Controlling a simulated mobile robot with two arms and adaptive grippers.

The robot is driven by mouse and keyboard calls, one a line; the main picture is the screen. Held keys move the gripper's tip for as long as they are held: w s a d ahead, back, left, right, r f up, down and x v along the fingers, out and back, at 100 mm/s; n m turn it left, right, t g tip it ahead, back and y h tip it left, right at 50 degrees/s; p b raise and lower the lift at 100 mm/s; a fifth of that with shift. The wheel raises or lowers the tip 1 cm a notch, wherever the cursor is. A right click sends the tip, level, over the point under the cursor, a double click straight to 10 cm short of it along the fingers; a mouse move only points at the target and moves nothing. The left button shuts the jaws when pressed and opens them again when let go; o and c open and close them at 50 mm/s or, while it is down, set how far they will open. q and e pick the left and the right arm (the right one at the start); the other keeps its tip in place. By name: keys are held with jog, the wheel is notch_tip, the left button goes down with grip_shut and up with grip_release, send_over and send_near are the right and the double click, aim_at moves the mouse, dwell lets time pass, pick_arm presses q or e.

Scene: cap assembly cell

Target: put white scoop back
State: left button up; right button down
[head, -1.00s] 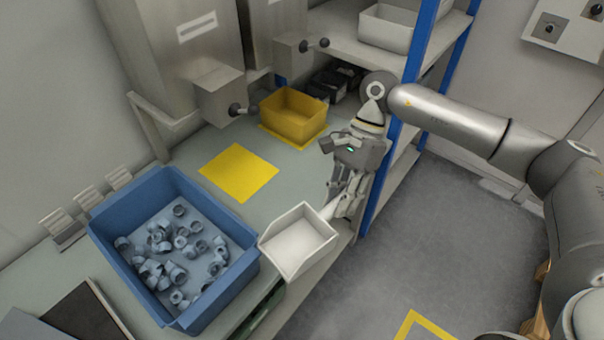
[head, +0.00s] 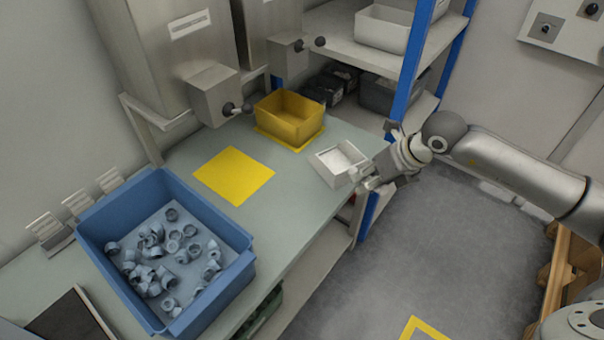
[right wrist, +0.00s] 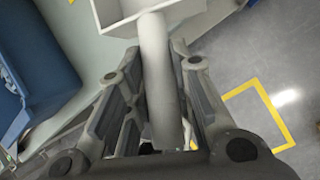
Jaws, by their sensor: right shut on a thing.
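The white scoop (head: 337,163) is at the right edge of the bench, near the shelf, in the head view. Its open tray faces up. My right gripper (head: 368,183) is shut on its handle. In the right wrist view the round white handle (right wrist: 157,75) lies between the two fingers of the gripper (right wrist: 160,95), and part of the scoop's tray (right wrist: 125,14) shows at the top. I cannot tell whether the scoop touches the bench. My left gripper is not in view.
A blue bin (head: 243,272) with several grey caps stands on the bench (head: 290,205). A yellow bin (head: 290,118) stands at the back, and an empty yellow square (head: 234,175) lies before it. A blue shelf post (head: 408,80) stands close behind my right gripper.

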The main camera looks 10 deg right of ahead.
jog(key=shift+w, duration=0.3)
jog(key=w+a+f, duration=0.1)
jog(key=w, duration=0.1)
jog(key=w+a+f+b, duration=0.1)
jog(key=w, duration=0.1)
jog(key=w+a+f, duration=0.1)
jog(key=w, duration=0.1)
jog(key=shift+w+a+f+b, duration=0.15)
jog(key=shift+a+f+b, duration=0.15)
jog(key=shift+a+f, duration=0.05)
jog(key=w+a+f+b, duration=0.1)
jog(key=f, duration=0.1)
jog(key=w+a+f+b, duration=0.1)
jog(key=w+f+b, duration=0.3)
jog(key=shift+a, duration=0.4)
jog(key=f+b, duration=0.2)
jog(key=f, duration=0.1)
jog(key=shift+w+f, duration=0.2)
jog(key=c, duration=1.3)
grip_release()
jog(key=shift+o, duration=0.2)
jog(key=shift+r, duration=0.1)
